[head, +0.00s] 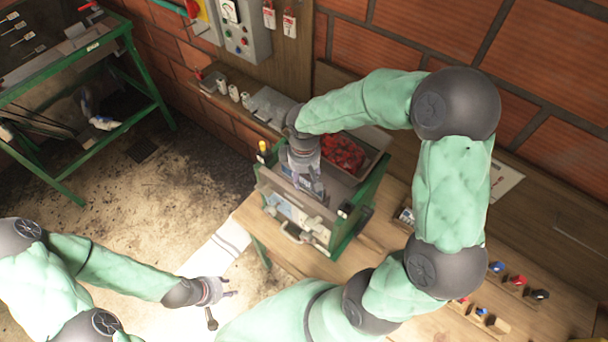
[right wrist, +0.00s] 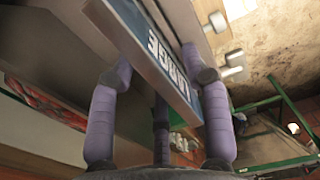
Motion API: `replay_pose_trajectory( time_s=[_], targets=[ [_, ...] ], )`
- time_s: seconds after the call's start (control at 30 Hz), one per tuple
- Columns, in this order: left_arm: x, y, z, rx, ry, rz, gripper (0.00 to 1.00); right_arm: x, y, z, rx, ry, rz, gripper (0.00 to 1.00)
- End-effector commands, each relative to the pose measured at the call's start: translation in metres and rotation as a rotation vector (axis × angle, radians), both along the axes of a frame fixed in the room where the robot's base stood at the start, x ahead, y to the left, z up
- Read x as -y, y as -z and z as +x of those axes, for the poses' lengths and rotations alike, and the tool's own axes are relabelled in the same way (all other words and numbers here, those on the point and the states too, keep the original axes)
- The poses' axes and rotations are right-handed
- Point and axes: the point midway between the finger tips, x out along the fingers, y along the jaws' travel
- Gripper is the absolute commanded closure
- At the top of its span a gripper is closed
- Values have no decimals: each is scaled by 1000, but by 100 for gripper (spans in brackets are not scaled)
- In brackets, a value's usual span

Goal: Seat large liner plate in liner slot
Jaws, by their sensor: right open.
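The large liner plate (right wrist: 172,62), a grey plate with a blue strip lettered "LARGE" upside down, runs diagonally through the right wrist view. Its blue label also shows in the head view (head: 312,187), at the top of the green-framed pulper (head: 318,232). My right gripper (head: 304,176) is over the pulper, its purple fingers (right wrist: 160,88) open on both sides of the plate. I cannot tell whether they touch it. The liner slot is hidden, so how deep the plate sits cannot be told. My left gripper (head: 221,303) is open and empty, low at left of the pulper.
The wooden bench (head: 395,205) holds coloured-handled tools (head: 516,280) at right.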

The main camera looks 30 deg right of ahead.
Motion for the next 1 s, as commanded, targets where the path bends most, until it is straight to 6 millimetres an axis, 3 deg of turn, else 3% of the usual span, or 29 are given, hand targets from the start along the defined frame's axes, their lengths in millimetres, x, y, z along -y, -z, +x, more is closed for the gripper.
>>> replay_pose_trajectory(
  time_s=[0.6, 0.8, 1.0],
  targets=[
    [0, 11, 0, 0, 0, 0, 60, 0, -106, 1, 4, -1, -1, 52],
    [0, 12, 0, 0, 0, 0, 60, 0, -120, 0, 1, 0, 0, 52],
    [0, 12, 0, 0, 0, 0, 60, 0, -121, 0, 0, 0, 0, 52]
  ],
)
